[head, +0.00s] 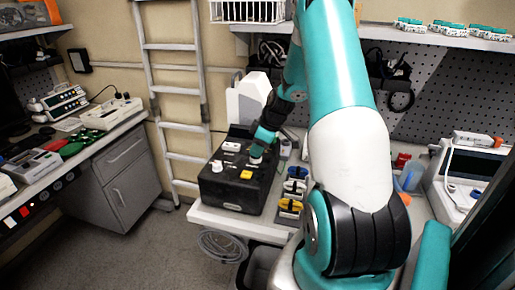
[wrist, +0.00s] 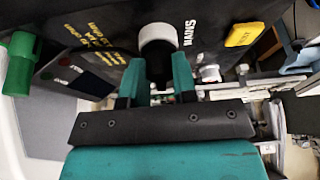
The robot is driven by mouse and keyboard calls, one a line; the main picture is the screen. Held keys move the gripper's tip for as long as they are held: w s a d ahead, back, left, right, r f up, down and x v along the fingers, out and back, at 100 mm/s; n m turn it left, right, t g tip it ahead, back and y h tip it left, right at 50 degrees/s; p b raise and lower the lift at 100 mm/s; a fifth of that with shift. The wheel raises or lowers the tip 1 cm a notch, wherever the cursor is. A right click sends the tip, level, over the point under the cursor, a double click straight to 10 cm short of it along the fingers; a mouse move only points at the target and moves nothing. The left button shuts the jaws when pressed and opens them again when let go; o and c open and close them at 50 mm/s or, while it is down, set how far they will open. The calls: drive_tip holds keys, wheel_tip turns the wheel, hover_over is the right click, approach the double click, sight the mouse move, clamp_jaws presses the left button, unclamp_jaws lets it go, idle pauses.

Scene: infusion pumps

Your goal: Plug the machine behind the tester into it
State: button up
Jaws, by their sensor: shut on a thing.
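The tester (head: 230,191) is a black box with white fittings and a yellow part on top, at the front left of the bench. Behind it stands a white machine (head: 250,97). My gripper (head: 257,150) is over the tester's top. In the wrist view, my gripper (wrist: 157,85) has its two teal fingers shut on a dark plug-like piece (wrist: 158,68). A round white end (wrist: 158,36) lies just beyond it, beside the "MAINS" lettering on the tester panel (wrist: 110,25). I cannot tell whether the plug is seated in a socket.
Yellow and blue items (head: 292,190) stand right of the tester. A green fitting (wrist: 20,65) is at the wrist view's left. A coiled grey cable (head: 222,245) hangs below the bench front. A ladder (head: 178,110) stands to the left; the floor (head: 150,245) in front is clear.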

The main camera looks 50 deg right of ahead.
drive_tip(key=o, duration=1.5)
drive_tip(key=shift+c, duration=0.2)
drive_tip(key=shift+r+p, duration=2.25)
drive_tip(key=shift+r, duration=1.25)
